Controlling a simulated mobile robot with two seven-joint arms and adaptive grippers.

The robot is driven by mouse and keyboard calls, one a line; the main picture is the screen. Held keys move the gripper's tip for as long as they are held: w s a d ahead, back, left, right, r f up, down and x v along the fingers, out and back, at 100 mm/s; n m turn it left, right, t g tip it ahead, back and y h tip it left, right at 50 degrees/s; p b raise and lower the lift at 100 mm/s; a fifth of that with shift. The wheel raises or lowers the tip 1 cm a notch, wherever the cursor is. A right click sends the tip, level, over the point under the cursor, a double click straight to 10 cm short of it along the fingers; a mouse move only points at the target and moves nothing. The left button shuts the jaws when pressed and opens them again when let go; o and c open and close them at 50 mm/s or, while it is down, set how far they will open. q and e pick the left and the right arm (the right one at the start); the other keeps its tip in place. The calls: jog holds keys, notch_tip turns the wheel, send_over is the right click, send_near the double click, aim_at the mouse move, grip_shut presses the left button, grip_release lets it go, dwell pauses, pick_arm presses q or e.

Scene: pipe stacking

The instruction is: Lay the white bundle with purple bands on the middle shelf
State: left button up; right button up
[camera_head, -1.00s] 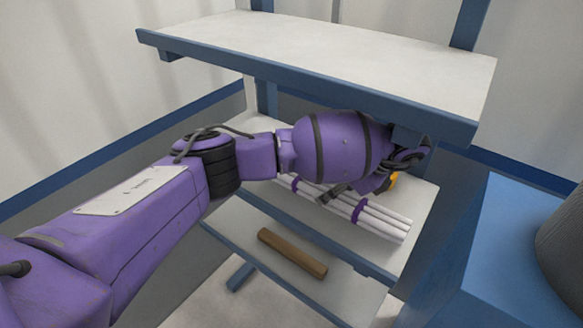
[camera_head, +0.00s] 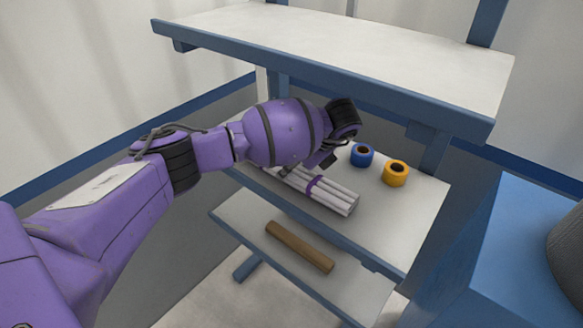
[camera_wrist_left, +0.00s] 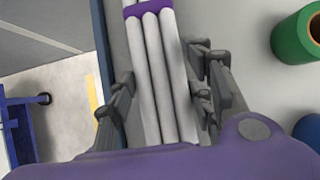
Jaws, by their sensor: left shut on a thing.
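The white bundle (camera_head: 335,196) of long thin pipes has purple bands. It lies along the front part of the middle shelf (camera_head: 415,203), on it or just above; I cannot tell which. In the left wrist view the bundle (camera_wrist_left: 167,60) runs between both fingers, with one purple band beyond them. My left gripper (camera_head: 318,165) is shut on the bundle, and its arm hides the bundle's left end. It also shows in the left wrist view (camera_wrist_left: 160,85). My right gripper is not in view.
A blue roll (camera_head: 362,155) and an orange roll (camera_head: 396,173) stand behind the bundle. A green roll (camera_wrist_left: 293,38) shows in the left wrist view. The top shelf (camera_head: 350,45) is empty and overhangs. A brown bar (camera_head: 300,246) lies on the lower shelf. A blue block (camera_head: 500,250) stands right.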

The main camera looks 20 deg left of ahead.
aim_at(331, 188)
pick_arm(q)
jog(key=shift+f, duration=0.35)
jog(key=o, duration=1.5)
jog(key=shift+c, duration=0.2)
jog(key=shift+d+r, duration=0.1)
jog(key=v, duration=0.5)
jog(key=shift+d, duration=0.3)
jog(key=s+d, duration=0.1)
jog(key=d, duration=0.2)
jog(key=s+d, duration=0.1)
jog(key=d, duration=0.2)
jog(key=s+d, duration=0.1)
jog(key=d, duration=0.2)
jog(key=shift+s+d, duration=0.5)
jog(key=shift+d, duration=0.25)
